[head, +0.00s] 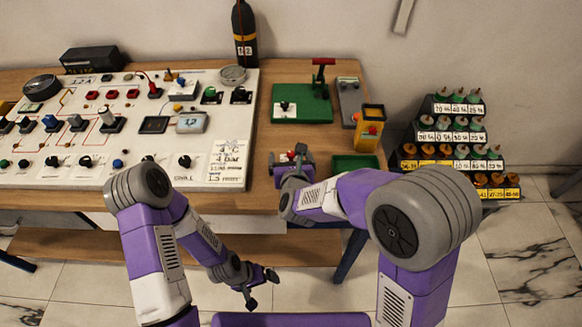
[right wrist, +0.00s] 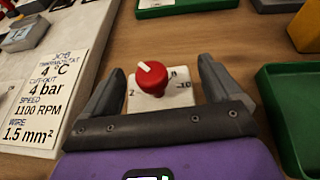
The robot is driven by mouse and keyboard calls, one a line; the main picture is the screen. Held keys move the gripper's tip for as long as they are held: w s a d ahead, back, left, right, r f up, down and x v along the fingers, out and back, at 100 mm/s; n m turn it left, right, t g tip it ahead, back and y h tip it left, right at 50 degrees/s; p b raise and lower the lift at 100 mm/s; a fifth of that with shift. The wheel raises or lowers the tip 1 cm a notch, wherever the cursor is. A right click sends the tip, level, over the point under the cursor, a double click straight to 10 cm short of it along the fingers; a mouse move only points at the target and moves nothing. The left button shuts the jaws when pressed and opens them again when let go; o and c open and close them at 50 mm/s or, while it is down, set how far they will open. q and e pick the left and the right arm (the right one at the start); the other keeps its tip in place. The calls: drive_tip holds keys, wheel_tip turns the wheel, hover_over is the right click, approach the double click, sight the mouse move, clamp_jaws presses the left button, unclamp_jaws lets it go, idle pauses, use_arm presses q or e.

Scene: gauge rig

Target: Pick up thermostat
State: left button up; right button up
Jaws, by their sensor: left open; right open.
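The thermostat (right wrist: 178,98), a small white block with a red knob (right wrist: 152,78) and a printed dial scale, sits on the wooden table. The knob's white mark points to the upper left in the right wrist view. My right gripper (right wrist: 160,88) is open, with one finger on each side of the thermostat; whether they touch it I cannot tell. In the head view the right gripper (head: 293,163) largely hides the thermostat. My left gripper (head: 259,287) is open and empty, low in front of the table.
A white panel (head: 215,150) with knobs and a printed card (right wrist: 52,95) lies to the left. A green tray (head: 357,161), a yellow device (head: 369,128) and a green-based press (head: 300,104) stand close by. A stepped rack (head: 455,140) is at the right.

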drive_tip(key=shift+c, duration=0.3)
drive_tip(key=c, duration=1.1)
